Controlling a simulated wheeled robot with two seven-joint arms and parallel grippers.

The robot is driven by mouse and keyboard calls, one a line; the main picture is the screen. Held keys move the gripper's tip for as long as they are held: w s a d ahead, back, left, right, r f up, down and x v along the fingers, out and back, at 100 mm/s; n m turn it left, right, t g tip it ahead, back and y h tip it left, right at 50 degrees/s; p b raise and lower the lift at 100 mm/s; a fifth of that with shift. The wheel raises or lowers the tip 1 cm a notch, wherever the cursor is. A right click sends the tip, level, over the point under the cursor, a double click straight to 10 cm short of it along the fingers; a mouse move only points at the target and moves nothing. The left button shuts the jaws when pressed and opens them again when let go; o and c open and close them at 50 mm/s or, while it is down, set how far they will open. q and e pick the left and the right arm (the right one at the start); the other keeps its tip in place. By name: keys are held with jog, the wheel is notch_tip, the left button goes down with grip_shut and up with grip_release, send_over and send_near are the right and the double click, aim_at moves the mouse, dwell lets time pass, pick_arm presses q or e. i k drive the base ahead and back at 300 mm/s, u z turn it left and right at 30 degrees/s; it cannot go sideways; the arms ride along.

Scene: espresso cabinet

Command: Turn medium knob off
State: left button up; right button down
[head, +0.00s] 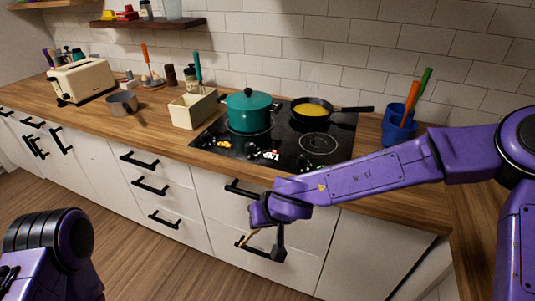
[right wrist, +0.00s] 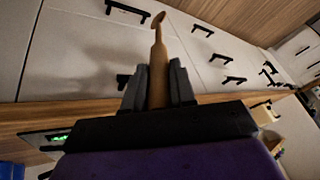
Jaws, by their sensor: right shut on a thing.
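The black hob (head: 288,135) is set in the wooden counter, with small lit red-and-white and green marks along its front. I cannot make out a separate medium knob. A teal lidded pot (head: 248,110) and a black pan with yellow contents (head: 311,110) stand on the hob. My right gripper (head: 266,243) is in front of the white drawers, below the counter edge. It is shut on a wooden utensil like a spoon, which shows in the right wrist view (right wrist: 158,52). My left arm shows at the bottom left, but its gripper is out of view.
A blue holder (head: 399,127) with utensils stands right of the hob. A cream box (head: 192,110), a small metal pot (head: 122,103) and a toaster (head: 83,80) stand to the left. Black drawer handles (head: 150,186) stick out below. The floor at left is clear.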

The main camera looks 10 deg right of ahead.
aim_at(249, 146)
jog(key=u, duration=2.1)
jog(key=i, duration=1.25)
jog(key=z, duration=3.2)
